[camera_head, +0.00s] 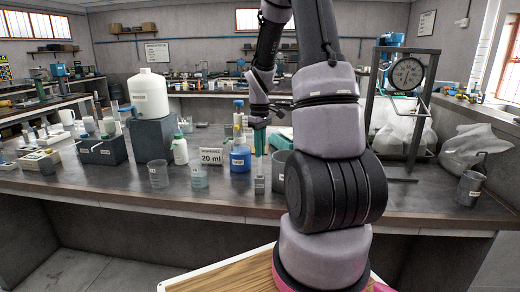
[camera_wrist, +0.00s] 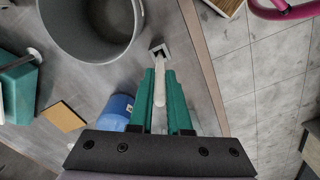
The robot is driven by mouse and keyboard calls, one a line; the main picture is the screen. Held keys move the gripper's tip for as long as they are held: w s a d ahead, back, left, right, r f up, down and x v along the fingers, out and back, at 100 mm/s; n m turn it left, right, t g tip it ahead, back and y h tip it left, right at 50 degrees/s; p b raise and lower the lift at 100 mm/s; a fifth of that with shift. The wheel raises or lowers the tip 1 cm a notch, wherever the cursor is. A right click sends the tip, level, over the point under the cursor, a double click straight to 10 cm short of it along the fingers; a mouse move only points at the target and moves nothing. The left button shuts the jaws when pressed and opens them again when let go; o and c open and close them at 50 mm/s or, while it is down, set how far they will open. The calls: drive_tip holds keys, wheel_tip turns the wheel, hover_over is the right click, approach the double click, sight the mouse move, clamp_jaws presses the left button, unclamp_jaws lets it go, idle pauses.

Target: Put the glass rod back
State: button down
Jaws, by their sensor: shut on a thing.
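My gripper (camera_head: 260,142) has teal fingers and points down over the front edge of the bench. In the wrist view my gripper (camera_wrist: 160,102) is shut on a pale glass rod (camera_wrist: 159,82), which runs lengthwise between the fingers. The rod's far end lines up with the opening of a small square grey holder (camera_wrist: 160,50). I cannot tell whether the tip is inside or just above it. In the head view the holder (camera_head: 259,185) stands on the bench directly below the fingers. The rod is hard to make out there.
A grey pot (camera_wrist: 132,12) stands close beside the holder. A blue bottle (camera_head: 240,158) is just left of the gripper, with a "20 ml" sign (camera_head: 210,156) and beakers (camera_head: 158,174) farther left. A gauge stand (camera_head: 407,74) is at right. The bench edge is close by.

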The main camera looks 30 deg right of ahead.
drive_tip(key=c, duration=0.9)
unclamp_jaws()
drive_tip(key=shift+f, duration=0.1)
drive_tip(key=shift+o, duration=0.2)
wheel_tip(320, 180, up, 12)
drive_tip(key=shift+r, duration=0.15)
drive_tip(key=s+a+r+m+t+y, duration=0.1)
drive_tip(key=s+a+r+m+t, duration=0.2)
drive_tip(key=s+a+r, duration=0.3)
drive_tip(key=s+a+r+m+t+y, duration=0.1)
drive_tip(key=s+a+r+m+t, duration=0.3)
drive_tip(key=s, duration=0.9)
drive_tip(key=shift+s+a+r+m, duration=0.25)
drive_tip(key=shift+a+r+m, duration=0.85)
drive_tip(key=shift+a+r, duration=0.5)
drive_tip(key=shift+a+f, duration=0.1)
drive_tip(key=shift+f, duration=0.05)
